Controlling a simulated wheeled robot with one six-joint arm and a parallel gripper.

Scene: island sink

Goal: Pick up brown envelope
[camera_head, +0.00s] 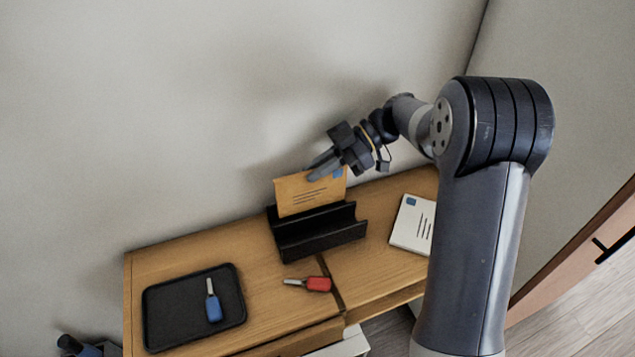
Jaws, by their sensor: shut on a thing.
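The brown envelope (297,194) stands upright at the black letter holder (315,236), in its rear part, with its lower edge hidden by the holder. It has dark address lines and a blue stamp at its upper right. My gripper (316,173) reaches in from the right and is shut on the envelope's top edge, near the stamp. The fingers hide part of that edge.
A white envelope stack (409,226) lies on the wooden table (260,254) to the right. A red-handled key (318,284) lies in front of the holder. A black tray (167,318) with a blue-handled key (213,306) is at left. The wall is close behind.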

